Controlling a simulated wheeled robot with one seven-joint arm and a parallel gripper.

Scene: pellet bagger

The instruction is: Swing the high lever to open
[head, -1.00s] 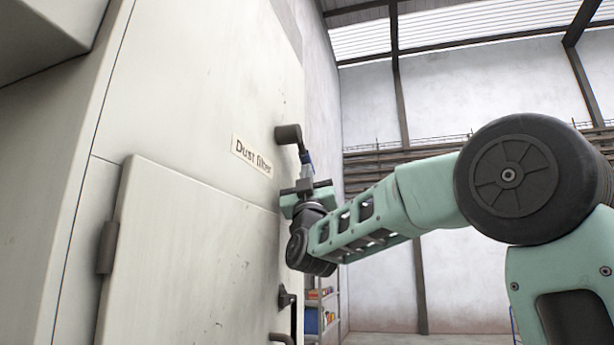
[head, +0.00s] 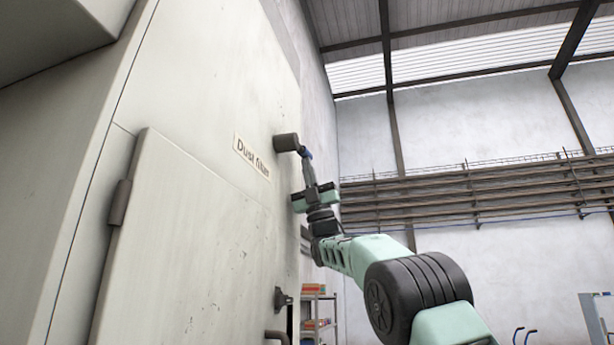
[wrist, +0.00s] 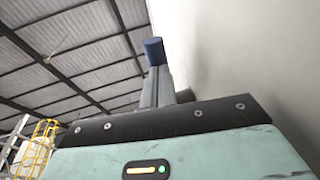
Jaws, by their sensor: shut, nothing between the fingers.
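The high lever (head: 286,142) is a dark grey hub on the cabinet wall beside the "Dust filter" label, with a short arm ending in a blue grip (head: 306,153). The blue grip also shows in the wrist view (wrist: 154,50), just beyond the fingertips. My gripper (head: 308,166) points up from below, its fingers shut and empty, with the tips at the blue grip. I cannot tell whether they touch it.
The pale cabinet (head: 215,220) stands close on the left, bearing the "Dust filter" label (head: 252,157) and a hinged door with a dark latch (head: 282,298) lower down. Shelves (head: 318,310) stand behind. Pipes (head: 470,195) run along the far wall. Open room lies to the right.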

